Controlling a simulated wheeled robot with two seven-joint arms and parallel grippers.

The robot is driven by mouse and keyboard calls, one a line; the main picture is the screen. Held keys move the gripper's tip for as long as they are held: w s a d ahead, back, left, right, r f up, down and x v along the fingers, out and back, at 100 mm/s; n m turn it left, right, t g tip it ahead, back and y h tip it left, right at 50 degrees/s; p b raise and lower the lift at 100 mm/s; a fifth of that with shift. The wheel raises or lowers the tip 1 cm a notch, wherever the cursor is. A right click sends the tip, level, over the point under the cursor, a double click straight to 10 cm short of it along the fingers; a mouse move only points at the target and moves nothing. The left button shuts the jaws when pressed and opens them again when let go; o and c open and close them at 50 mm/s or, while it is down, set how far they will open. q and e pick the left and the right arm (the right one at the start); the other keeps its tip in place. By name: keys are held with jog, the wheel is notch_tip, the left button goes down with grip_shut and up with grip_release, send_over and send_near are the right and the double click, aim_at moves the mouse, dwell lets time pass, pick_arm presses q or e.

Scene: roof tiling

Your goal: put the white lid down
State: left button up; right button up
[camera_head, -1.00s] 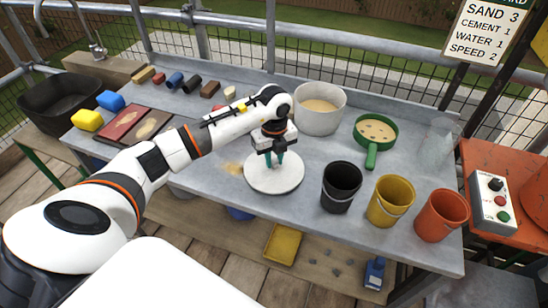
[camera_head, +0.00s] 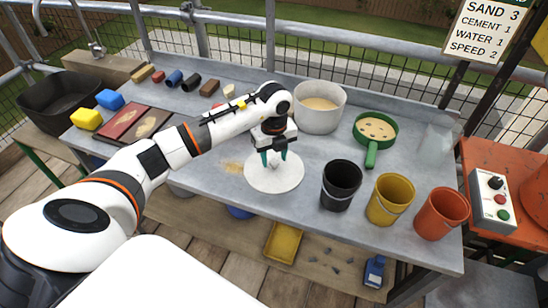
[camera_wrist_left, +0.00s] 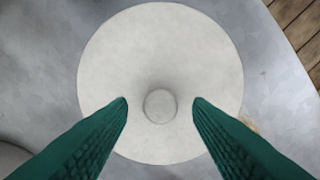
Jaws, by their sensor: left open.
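The white lid (camera_head: 273,179) is a round disc with a small knob, lying flat on the grey table in the head view, in front of the white pot. In the left wrist view the lid (camera_wrist_left: 160,60) fills the middle, with its round knob (camera_wrist_left: 160,105) between my fingers. My left gripper (camera_head: 274,158) is open over the lid, its green fingers spread on either side of the knob and apart from it. The left gripper also shows in the wrist view (camera_wrist_left: 160,106). My right gripper is not in view.
The white pot (camera_head: 318,122) stands open behind the lid. A green sieve (camera_head: 375,130) and black (camera_head: 341,190), yellow (camera_head: 388,205) and orange (camera_head: 441,218) buckets stand to the right.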

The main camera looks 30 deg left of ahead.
aim_at(274, 162)
pick_arm(q)
notch_tip(274, 162, up, 11)
jog(key=b, duration=0.1)
dwell(0.7)
